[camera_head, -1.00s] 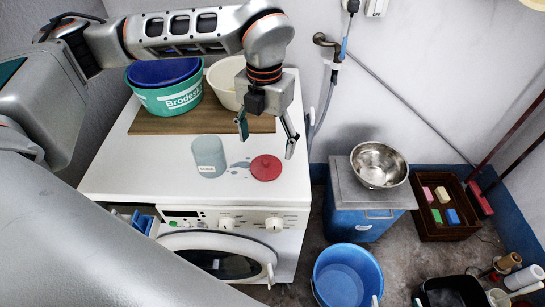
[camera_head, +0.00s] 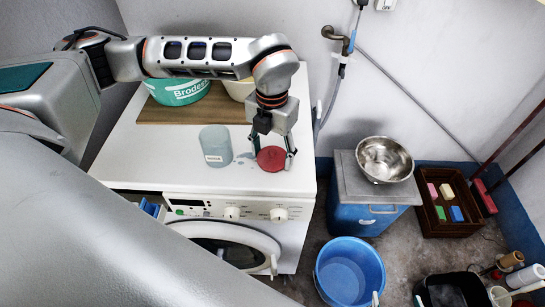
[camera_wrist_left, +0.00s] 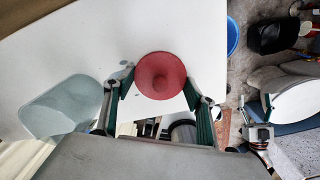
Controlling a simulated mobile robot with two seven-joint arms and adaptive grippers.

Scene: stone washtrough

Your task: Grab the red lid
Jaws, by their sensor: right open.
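My right gripper (camera_wrist_left: 256,113) shows open and empty at the right of that view.
The jar (camera_head: 216,146) stands close to the left of the lid. A wooden board (camera_head: 180,112) with a green tub (camera_head: 178,90) is behind. The washing machine's right edge is close to the lid. A metal bowl (camera_head: 385,159) and a blue bucket (camera_head: 349,270) are to the right.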

